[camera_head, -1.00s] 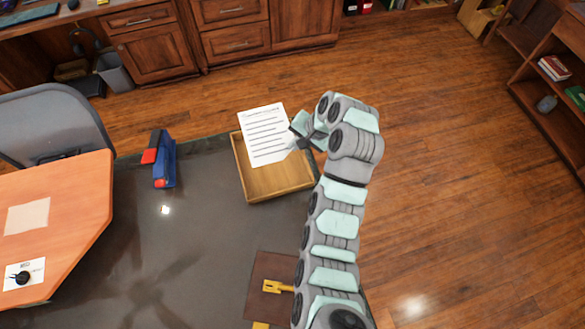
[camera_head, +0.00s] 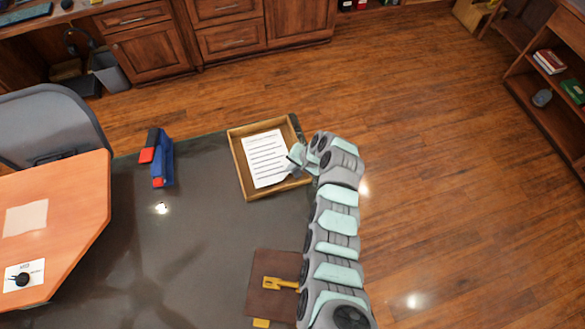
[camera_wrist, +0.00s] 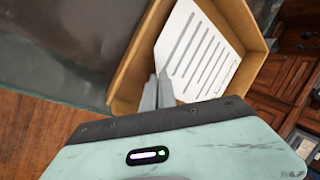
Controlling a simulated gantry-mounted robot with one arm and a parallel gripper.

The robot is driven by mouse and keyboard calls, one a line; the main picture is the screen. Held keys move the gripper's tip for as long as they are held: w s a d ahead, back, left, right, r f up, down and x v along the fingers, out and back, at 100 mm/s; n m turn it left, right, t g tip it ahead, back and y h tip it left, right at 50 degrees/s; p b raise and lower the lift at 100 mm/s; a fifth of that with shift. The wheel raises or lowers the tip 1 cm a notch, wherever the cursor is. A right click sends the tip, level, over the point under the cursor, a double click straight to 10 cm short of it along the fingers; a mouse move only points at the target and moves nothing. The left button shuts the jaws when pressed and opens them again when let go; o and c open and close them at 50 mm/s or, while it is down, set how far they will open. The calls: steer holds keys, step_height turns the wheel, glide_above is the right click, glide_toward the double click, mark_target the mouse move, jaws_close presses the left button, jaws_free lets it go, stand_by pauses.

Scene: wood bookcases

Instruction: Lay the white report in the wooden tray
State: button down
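The white report (camera_head: 266,158), a sheet with dark printed lines, is within the walls of the wooden tray (camera_head: 236,153). It looks almost flat; I cannot tell whether all of it touches the tray floor. My gripper (camera_head: 296,163) is at the report's right edge, low over the tray's right side. In the wrist view, my gripper's fingertips (camera_wrist: 160,80) are close together at the edge of the report (camera_wrist: 212,60), pinching it as far as I can see. The tray's wall (camera_wrist: 138,52) shows around the sheet there.
The tray stands at the far right corner of the dark table (camera_head: 200,230). A blue and red object (camera_head: 160,160) stands left of it. A brown board (camera_head: 270,290) with a yellow item is nearer. An orange desk (camera_head: 60,220) is at left.

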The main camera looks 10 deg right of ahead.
steer(key=shift+f, duration=0.4)
steer(key=c, duration=2.1)
jaws_free()
steer(key=shift+f, duration=0.2)
steer(key=shift+c, duration=0.2)
steer(key=o, duration=0.4)
steer(key=shift+o, duration=0.2)
steer(key=v, duration=1.2)
steer(key=shift+r, duration=0.25)
